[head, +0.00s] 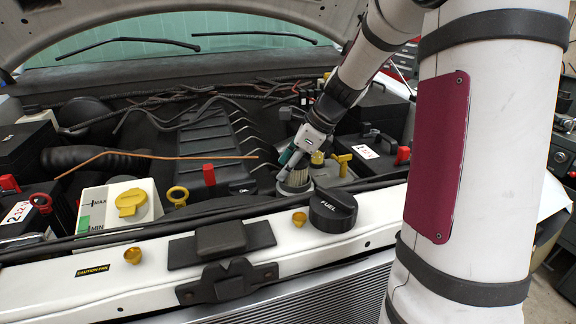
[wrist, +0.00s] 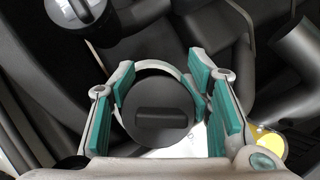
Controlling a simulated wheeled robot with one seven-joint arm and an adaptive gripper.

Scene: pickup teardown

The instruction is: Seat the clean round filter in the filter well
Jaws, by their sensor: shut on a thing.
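My gripper (head: 292,163) is low in the engine bay, just behind the front rail. In the wrist view its teal-padded fingers (wrist: 160,78) are closed around the sides of a round part with a flat black top and raised bar, which I take to be the round filter (wrist: 157,116). In the head view only part of the filter (head: 297,179) shows below the fingers. A pale ring (wrist: 150,66) shows around the black top, perhaps the filter well's rim. I cannot tell how deep the filter sits. Whether it is clean does not show.
A black FUEL cap (head: 333,209) sits on the white front rail (head: 150,262). A white reservoir (head: 98,207) with a yellow cap stands at the left. Cables (head: 200,92) cross behind.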

